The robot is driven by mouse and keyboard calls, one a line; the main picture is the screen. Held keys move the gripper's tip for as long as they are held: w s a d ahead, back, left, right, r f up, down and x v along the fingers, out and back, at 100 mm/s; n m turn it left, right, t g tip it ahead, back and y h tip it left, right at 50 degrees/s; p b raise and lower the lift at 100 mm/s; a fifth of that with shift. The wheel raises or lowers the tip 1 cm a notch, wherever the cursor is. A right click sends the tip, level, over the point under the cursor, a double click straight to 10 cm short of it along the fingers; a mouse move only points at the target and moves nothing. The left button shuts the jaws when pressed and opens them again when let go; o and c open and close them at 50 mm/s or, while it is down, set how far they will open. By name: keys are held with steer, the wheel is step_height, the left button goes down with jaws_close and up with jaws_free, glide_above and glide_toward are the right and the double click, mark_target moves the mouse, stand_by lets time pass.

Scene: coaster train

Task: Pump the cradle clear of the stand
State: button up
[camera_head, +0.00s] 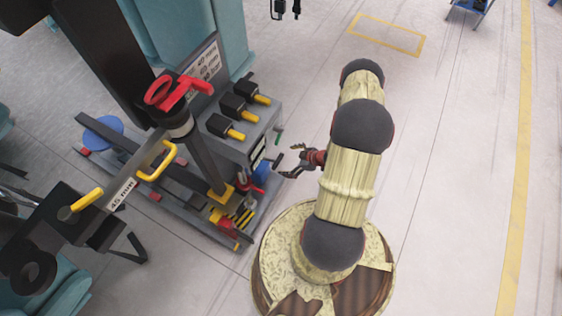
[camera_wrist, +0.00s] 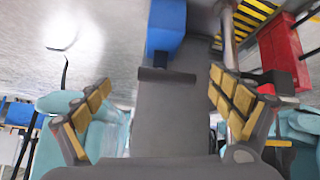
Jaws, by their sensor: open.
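My gripper (camera_head: 286,165) is open at the right side of the wheeled stand assembly (camera_head: 205,165). In the wrist view its padded fingers (camera_wrist: 162,82) are spread apart. A dark bar like a lever grip (camera_wrist: 167,75) lies crosswise ahead, between the fingertips in the picture, joined to a blue block (camera_wrist: 166,32); I cannot tell if a finger touches it. The blue part also shows in the head view (camera_head: 262,170), low on the assembly. A grey arm marked 45 mm (camera_head: 122,192) with yellow handles reaches left. I cannot tell which part is the cradle, or whether it rests on anything.
Several black-and-yellow handled blocks (camera_head: 232,106) sit on the grey cabinet. A red part (camera_wrist: 282,52) and yellow-black stripes (camera_wrist: 245,18) lie right of the fingers. Teal seats (camera_head: 175,35) stand behind.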

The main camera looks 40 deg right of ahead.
steer(key=shift+v, duration=2.3)
steer(key=shift+s+a, duration=0.1)
steer(key=shift+a, duration=0.05)
